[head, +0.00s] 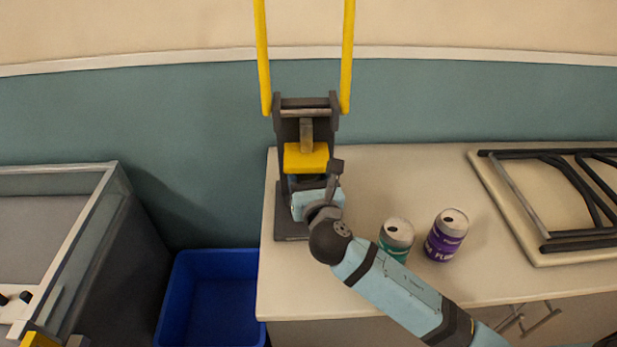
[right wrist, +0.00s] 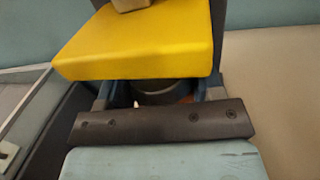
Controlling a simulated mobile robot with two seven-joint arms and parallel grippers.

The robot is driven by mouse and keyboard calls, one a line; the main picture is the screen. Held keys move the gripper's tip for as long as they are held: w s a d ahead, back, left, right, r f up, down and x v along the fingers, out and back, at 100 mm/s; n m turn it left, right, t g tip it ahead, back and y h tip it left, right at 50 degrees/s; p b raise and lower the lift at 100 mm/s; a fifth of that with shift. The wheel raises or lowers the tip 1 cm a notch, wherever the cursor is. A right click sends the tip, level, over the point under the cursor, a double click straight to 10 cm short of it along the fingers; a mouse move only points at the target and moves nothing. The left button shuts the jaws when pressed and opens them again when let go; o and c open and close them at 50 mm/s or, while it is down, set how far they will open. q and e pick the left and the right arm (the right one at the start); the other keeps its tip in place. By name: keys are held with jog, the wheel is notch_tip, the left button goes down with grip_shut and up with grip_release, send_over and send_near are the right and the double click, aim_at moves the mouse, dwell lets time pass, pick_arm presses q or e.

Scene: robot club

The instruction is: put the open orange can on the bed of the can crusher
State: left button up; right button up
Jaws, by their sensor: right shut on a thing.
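The can crusher (head: 306,128) stands at the table's back left, with two upright yellow handles and a yellow press block (head: 306,158). The block also fills the top of the right wrist view (right wrist: 140,42). My right gripper (head: 314,190) is at the crusher's front, just below the block, over the dark base. It is shut on the orange can, of which only a small orange-brown patch (right wrist: 186,100) shows between the fingers in the right wrist view. The rest of the can and most of the bed are hidden by my gripper.
A green can (head: 397,236) and a purple can (head: 447,235) stand upright on the table (head: 400,175), right of my wrist. A dark metal frame (head: 560,243) lies on a panel at right. A blue bin (head: 212,263) stands left of the table.

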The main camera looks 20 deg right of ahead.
jog(key=shift+f, duration=0.1)
jog(key=o, duration=1.2)
pick_arm(q)
jog(key=shift+f, duration=0.1)
jog(key=shift+s+a+p, duration=0.1)
jog(key=shift+a+p, duration=0.1)
jog(key=shift+p, duration=0.45)
pick_arm(e)
jog(key=s+a, duration=0.1)
jog(key=s, duration=1.1)
